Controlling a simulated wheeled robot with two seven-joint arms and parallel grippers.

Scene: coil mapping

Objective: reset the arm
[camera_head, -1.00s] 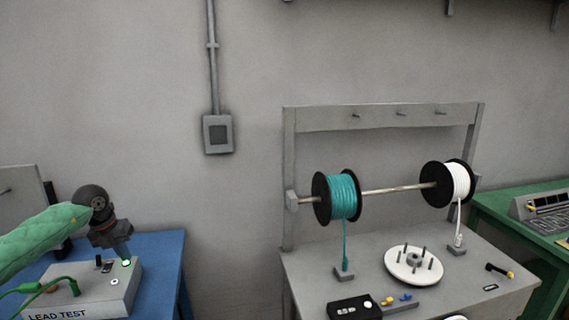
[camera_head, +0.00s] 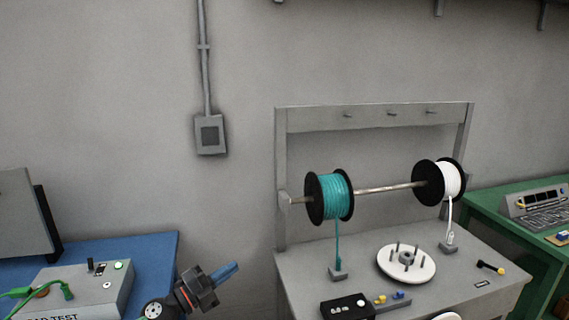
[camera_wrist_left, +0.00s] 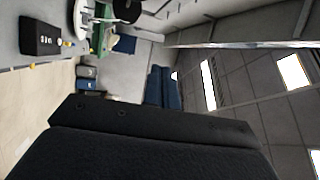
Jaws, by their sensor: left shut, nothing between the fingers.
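My left gripper (camera_head: 224,271) is at the lower middle-left of the head view, in front of the gap between the blue table and the grey bench. Its blue-grey fingers are together, point up and to the right, and hold nothing. In the left wrist view the dark gripper body (camera_wrist_left: 150,135) fills the lower part. It touches nothing in view. My right gripper is in neither view.
A lead test box (camera_head: 85,290) with green leads stands on the blue table (camera_head: 150,250) at left. The grey bench (camera_head: 300,270) carries a teal wire spool (camera_head: 329,197), a white spool (camera_head: 450,180), a white pegged disc (camera_head: 420,268) and a black box (camera_head: 347,306).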

